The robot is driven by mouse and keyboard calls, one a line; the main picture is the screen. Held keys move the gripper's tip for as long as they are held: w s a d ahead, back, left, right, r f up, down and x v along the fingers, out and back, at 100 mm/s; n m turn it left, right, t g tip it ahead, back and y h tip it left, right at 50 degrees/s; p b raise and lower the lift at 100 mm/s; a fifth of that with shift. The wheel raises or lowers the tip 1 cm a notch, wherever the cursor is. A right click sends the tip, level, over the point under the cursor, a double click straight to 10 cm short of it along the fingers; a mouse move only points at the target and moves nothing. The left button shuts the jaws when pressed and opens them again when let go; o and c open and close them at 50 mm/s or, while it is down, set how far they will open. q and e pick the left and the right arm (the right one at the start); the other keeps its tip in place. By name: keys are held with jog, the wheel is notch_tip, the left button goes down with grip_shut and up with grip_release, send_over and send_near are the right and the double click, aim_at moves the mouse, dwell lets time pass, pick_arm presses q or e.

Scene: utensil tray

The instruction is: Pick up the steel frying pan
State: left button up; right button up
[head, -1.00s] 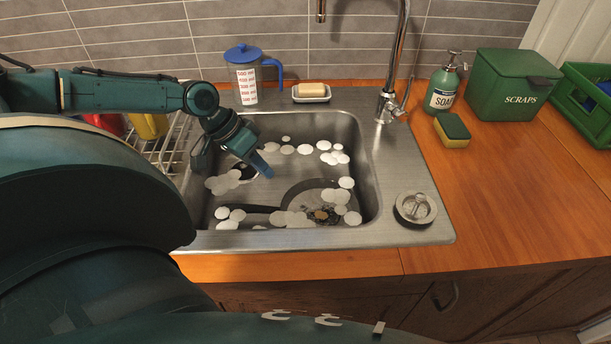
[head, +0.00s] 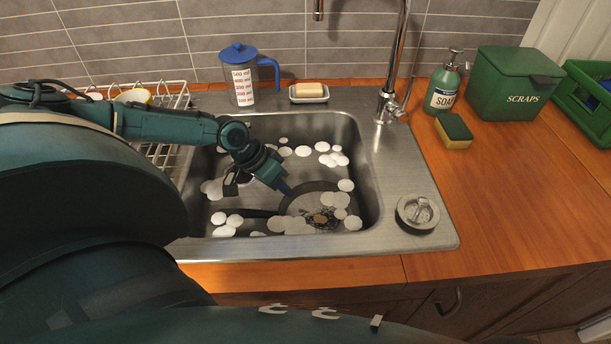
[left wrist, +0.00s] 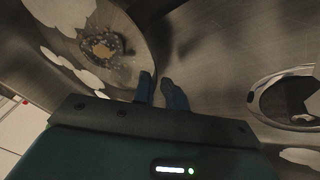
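The steel frying pan (head: 327,189) lies in the sink, its handle (head: 258,213) pointing left in the head view. White foam patches cover part of it, and brown food residue (head: 320,218) lies inside. My left gripper (head: 289,191) reaches down at the pan's far left rim. In the left wrist view, the pan (left wrist: 128,72) fills the upper left. The gripper's fingers (left wrist: 159,86) are a narrow gap apart, with the rim close by or between them. I cannot tell whether they touch it. My right gripper is in neither current view.
The steel sink (head: 365,165) has foam patches floating in it. A dark round thing (left wrist: 290,102) shows in the wrist view. The faucet (head: 392,65) stands behind. A jug (head: 243,85), soap dish (head: 309,97), soap bottle (head: 443,88), sponge (head: 454,131) and scraps bin (head: 510,88) surround it.

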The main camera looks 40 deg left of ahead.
pick_arm(q)
jog(key=x, duration=0.3)
jog(key=shift+w+f, duration=0.1)
jog(key=shift+f, duration=0.2)
grip_shut()
dwell(1.1)
jog(key=shift+r, duration=0.2)
